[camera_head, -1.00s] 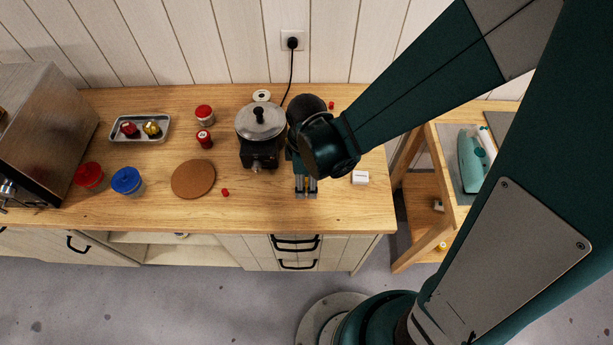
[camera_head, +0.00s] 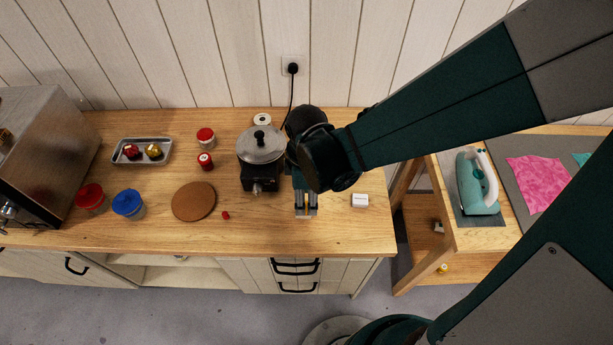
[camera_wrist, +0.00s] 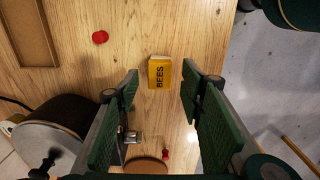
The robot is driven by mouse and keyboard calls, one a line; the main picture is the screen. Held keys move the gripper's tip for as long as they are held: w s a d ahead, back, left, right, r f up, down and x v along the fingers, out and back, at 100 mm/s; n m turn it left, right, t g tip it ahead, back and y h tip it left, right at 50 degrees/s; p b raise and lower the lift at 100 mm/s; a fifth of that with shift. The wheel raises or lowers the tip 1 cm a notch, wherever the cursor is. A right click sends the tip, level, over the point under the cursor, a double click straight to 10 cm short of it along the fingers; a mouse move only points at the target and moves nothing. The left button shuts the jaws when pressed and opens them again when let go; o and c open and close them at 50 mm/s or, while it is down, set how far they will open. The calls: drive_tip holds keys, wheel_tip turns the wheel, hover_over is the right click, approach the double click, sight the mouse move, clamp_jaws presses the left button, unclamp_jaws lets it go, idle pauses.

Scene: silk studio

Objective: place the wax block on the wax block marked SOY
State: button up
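A yellow wax block (camera_wrist: 160,73) marked BEES, with a pale upper edge, lies on the wooden counter in the wrist view. My gripper (camera_wrist: 160,72) is open. Its green fingers stand on either side of the block, with visible gaps, and do not touch it. In the head view my gripper (camera_head: 306,212) points down at the counter and largely hides what is between its fingers. A small white block (camera_head: 360,200) rests on the counter just right of my gripper. Its marking is too small to read, and I cannot make it out in the wrist view.
A lidded pot (camera_head: 260,150) stands close left of my gripper. A round cork mat (camera_head: 193,201) and a small red piece (camera_head: 225,215) lie further left. A wooden tray (camera_wrist: 47,60) and a red item (camera_wrist: 100,37) show in the wrist view. An iron (camera_head: 476,182) stands on the right table.

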wheel_tip(320, 180, up, 8)
drive_tip(key=shift+p, duration=0.3)
idle(0.4)
idle(0.8)
drive_tip(key=s+d+r+m+t, duration=0.1)
drive_tip(key=d+r+m+t, duration=0.2)
drive_tip(key=d+r+m, duration=0.5)
drive_tip(key=s+d+r+m+t, duration=0.1)
drive_tip(key=d+r+m+t, duration=0.3)
drive_tip(key=d+r+m, duration=0.4)
drive_tip(key=shift+d+m, duration=1)
drive_tip(key=shift+d, duration=2.05)
drive_tip(key=shift+f, duration=0.2)
